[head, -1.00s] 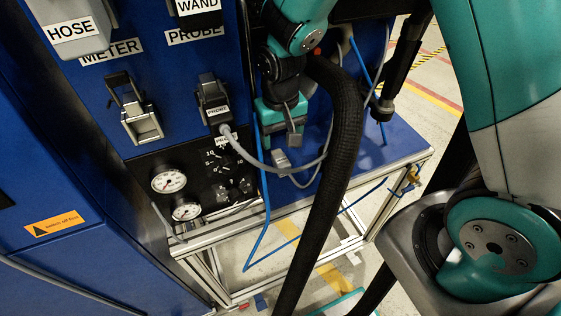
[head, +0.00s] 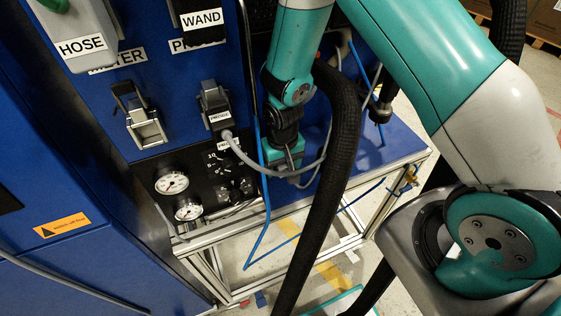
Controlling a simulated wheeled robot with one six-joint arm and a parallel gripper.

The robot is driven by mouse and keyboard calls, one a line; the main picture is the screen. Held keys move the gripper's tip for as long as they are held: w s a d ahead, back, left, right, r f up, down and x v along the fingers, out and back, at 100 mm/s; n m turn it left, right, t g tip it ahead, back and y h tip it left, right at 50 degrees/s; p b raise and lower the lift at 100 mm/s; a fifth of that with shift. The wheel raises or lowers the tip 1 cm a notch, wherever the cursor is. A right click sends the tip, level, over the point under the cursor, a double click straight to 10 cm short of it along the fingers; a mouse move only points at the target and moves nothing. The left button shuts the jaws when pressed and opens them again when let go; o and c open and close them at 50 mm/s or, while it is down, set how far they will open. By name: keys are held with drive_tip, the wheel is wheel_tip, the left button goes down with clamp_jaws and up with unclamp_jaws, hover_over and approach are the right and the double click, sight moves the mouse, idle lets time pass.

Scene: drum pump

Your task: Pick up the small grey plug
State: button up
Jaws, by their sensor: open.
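My gripper (head: 286,163) points down over the blue shelf, with its jaws open. A second ago the small grey plug lay on the shelf just below and left of the jaws. Now the gripper covers that spot, and I cannot make out the plug clearly or tell whether it sits between the fingers. A thin grey cable (head: 309,166) loops on the shelf beside the gripper. It runs back to the grey connector in the probe holder (head: 216,106) on the blue panel.
A thick black hose (head: 343,140) hangs close to the right of my gripper. A blue tube (head: 266,205) passes at its left. Gauges (head: 172,183) and knobs sit left on the black panel. The blue shelf (head: 395,142) is bare at the right.

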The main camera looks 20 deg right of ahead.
drive_tip(key=shift+c, duration=0.5)
drive_tip(key=c, duration=1)
